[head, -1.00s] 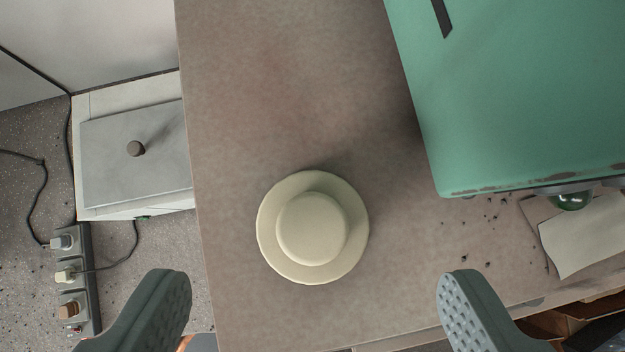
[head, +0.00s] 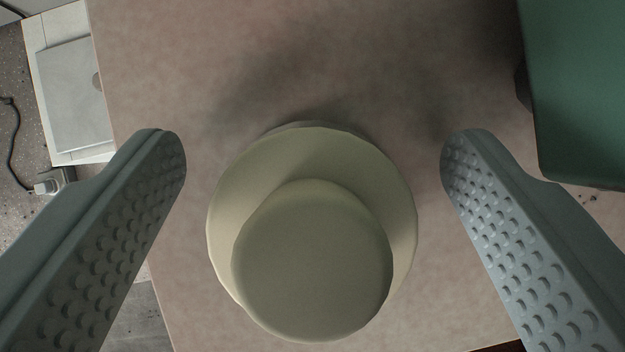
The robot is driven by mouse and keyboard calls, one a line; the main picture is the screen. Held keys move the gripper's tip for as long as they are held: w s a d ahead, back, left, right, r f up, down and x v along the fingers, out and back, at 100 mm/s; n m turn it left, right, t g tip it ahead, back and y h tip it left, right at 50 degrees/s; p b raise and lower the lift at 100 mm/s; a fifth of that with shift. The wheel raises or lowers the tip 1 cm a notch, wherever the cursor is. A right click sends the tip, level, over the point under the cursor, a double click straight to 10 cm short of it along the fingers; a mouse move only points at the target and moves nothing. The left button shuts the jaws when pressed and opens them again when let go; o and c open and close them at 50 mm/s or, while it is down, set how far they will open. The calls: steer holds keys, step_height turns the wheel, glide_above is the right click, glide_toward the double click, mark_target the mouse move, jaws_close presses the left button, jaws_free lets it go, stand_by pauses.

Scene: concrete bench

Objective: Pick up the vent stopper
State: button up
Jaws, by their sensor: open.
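The vent stopper (head: 312,262) is a cream, round piece with a wide flange and a raised round knob on top. It sits on the brownish bench top (head: 300,70), in the lower middle of the head view. My gripper (head: 313,155) is open, with one ridged grey finger to the left of the stopper and one to the right. Both fingers are apart from it, with a gap on each side. The stopper's underside is hidden.
A green metal box (head: 575,90) stands on the bench at the right, close to the right finger. A pale box with a grey lid (head: 75,90) is beyond the bench's left edge, above the speckled floor. The bench behind the stopper is clear.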

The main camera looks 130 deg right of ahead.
steer(key=c, duration=1)
steer(key=shift+c, duration=0.2)
steer(key=shift+r, duration=0.15)
